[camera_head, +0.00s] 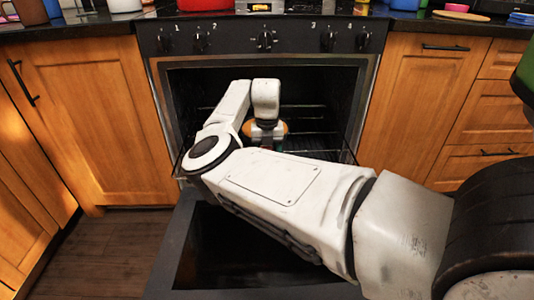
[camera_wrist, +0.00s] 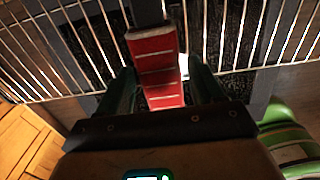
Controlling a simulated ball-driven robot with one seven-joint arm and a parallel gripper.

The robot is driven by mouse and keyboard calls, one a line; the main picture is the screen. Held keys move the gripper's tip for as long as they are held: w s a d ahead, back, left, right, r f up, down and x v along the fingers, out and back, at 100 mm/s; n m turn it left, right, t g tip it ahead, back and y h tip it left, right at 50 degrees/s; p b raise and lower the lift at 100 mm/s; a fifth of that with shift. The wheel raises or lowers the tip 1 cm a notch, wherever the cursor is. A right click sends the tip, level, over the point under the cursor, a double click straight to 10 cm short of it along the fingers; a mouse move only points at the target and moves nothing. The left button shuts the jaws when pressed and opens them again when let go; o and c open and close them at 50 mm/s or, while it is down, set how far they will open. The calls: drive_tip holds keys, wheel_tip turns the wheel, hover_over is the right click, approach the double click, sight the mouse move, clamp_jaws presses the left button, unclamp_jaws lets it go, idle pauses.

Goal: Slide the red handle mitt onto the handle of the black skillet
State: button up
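The red handle mitt (camera_wrist: 157,67) is in the middle of the wrist view, ribbed across its length. My gripper (camera_wrist: 163,88) has its dark green fingers close against both sides of the mitt's near part. A dark grey bar (camera_wrist: 148,10), which looks like the black skillet's handle, runs in line with the mitt's far end. I cannot tell whether it is inside the mitt or only behind it. The skillet's pan is not clearly visible. In the head view my gripper (camera_head: 264,143) is at the open oven, mostly hidden by my arm, and the mitt is hidden there.
The oven (camera_head: 175,95) stands open, with wire racks (camera_head: 335,152) around my gripper; rack wires (camera_wrist: 243,35) also show in the wrist view. The lowered oven door (camera_head: 170,255) lies below my arm. Wooden cabinets (camera_head: 85,105) flank the oven. Cookware stands on top.

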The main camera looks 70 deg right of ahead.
drive_tip(key=shift+o, duration=0.8)
wheel_tip(320, 180, up, 11)
drive_tip(key=p, duration=0.4)
drive_tip(key=shift+f, duration=0.1)
